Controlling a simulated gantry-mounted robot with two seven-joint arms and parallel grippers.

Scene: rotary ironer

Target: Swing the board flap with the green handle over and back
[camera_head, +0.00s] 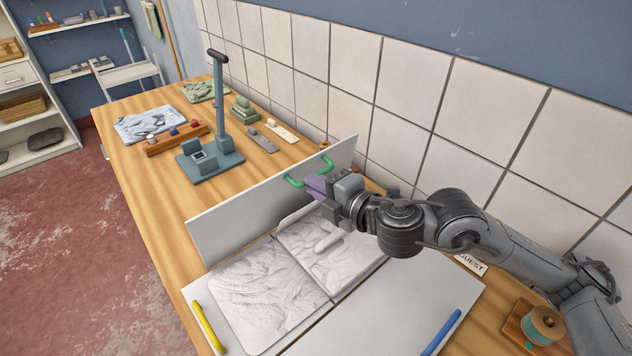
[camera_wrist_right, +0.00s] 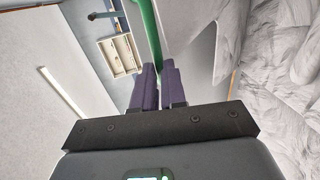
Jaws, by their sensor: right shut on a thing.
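The white board flap (camera_head: 232,228) stands on edge, close to upright, at the far side of the folding board. Its green handle (camera_head: 326,165) is near the flap's top edge and partly covered by my gripper. My right gripper (camera_head: 314,186), with purple fingers, is shut on the green handle. In the right wrist view the green handle (camera_wrist_right: 148,38) runs between the fingertips (camera_wrist_right: 154,80). A white wrinkled garment (camera_head: 265,290) lies on the board in front of the flap. My left gripper is not in view.
A yellow handle (camera_head: 208,327) and a blue handle (camera_head: 441,333) mark the board's near panels. Behind the flap stand a grey-green post stand (camera_head: 215,165) and a wooden rack (camera_head: 178,138). A tiled wall (camera_head: 400,100) runs along the right. A thread spool (camera_head: 541,322) sits at lower right.

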